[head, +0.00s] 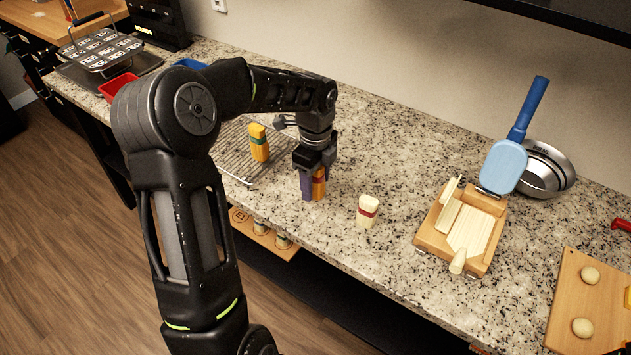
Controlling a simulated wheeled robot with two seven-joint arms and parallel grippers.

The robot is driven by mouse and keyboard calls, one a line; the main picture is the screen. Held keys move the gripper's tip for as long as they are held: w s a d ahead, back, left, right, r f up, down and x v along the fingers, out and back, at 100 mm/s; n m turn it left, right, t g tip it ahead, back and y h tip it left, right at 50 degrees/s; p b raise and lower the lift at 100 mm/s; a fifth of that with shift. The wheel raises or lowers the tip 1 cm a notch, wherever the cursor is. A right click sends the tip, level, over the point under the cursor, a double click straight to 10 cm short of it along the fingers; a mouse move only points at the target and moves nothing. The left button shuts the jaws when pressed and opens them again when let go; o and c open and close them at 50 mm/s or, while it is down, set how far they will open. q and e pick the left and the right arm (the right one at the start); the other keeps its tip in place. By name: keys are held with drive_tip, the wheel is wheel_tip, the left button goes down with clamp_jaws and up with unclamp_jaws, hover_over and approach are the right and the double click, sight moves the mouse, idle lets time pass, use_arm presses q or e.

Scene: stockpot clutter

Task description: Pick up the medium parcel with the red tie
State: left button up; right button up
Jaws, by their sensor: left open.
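A cream parcel with a red tie (367,211) stands upright on the granite counter, right of my left gripper. An orange parcel (319,186) stands at my left gripper (313,180), which points down at it with its jaws open; the jaws partly hide this parcel, and its tie colour is hard to tell. A yellow-orange parcel with a green tie (259,143) stands on a wire rack to the left. My right gripper is out of view.
The wire rack (232,165) lies left of my gripper. A wooden press (436,240) with a blue-handled paddle (507,165) stands right, before metal bowls (548,172). A board with dough balls (565,300) is at far right. Counter between the cream parcel and press is clear.

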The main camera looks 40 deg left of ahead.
use_arm(q)
clamp_jaws()
idle(0.5)
